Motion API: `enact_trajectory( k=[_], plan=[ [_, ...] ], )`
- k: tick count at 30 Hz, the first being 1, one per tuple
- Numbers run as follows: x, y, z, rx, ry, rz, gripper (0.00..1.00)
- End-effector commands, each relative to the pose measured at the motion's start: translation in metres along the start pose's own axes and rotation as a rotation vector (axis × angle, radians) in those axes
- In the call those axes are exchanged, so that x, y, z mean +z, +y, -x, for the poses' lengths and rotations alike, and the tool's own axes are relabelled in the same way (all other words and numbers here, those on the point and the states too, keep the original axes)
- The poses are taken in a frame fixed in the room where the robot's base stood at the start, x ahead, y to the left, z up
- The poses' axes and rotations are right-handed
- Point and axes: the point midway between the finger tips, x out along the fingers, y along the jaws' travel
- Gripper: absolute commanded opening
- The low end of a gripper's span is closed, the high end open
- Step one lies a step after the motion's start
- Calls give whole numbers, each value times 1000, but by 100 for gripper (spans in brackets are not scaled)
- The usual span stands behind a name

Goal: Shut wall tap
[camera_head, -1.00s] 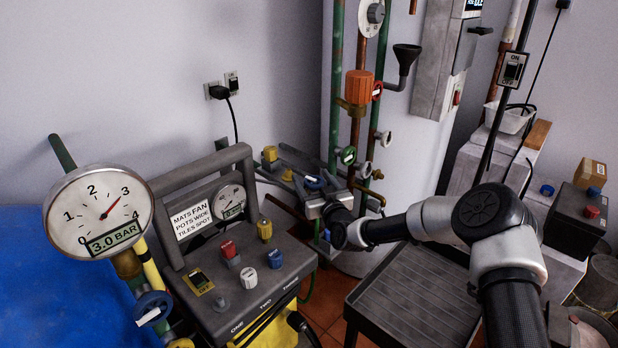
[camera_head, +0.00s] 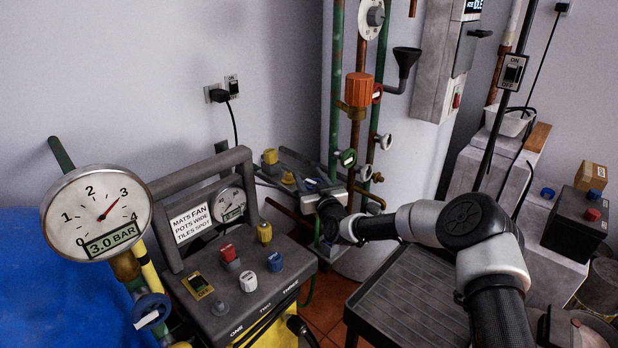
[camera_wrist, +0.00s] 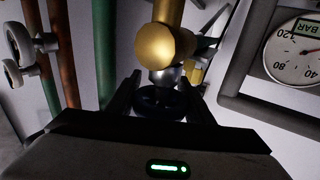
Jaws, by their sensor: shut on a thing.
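The wall tap has a brass body (camera_wrist: 165,45) that fills the upper middle of the wrist view. Its dark blue round handle (camera_wrist: 158,101) sits between the two fingers of my gripper (camera_wrist: 160,99). The fingers are shut on the handle, one on each side. In the head view, my gripper (camera_head: 322,192) is at the pipes beyond the grey control box, and a little of the blue handle (camera_head: 310,183) shows beside it. The handle is mostly hidden by the gripper and dark in the wrist view, so I cannot tell how far it is turned.
Green and copper pipes with small round valves (camera_head: 347,158) rise just behind my gripper. The grey control box (camera_head: 245,305) with coloured knobs stands to the left, with a gauge (camera_head: 97,212) beside it. A ribbed dark tray (camera_head: 415,300) lies below my arm.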

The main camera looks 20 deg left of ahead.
Motion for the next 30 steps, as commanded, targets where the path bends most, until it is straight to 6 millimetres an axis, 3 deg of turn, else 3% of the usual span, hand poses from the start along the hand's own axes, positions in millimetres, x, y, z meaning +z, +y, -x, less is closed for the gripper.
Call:
enact_trajectory(
  k=[16, 17, 20, 30],
  plan=[
    [0, 5, 1, 116, 0, -1, 25],
    [0, 5, 1, 116, 0, -1, 49],
    [0, 5, 1, 116, 0, -1, 66],
    [0, 5, 2, 116, -1, 0, 66]
  ],
)
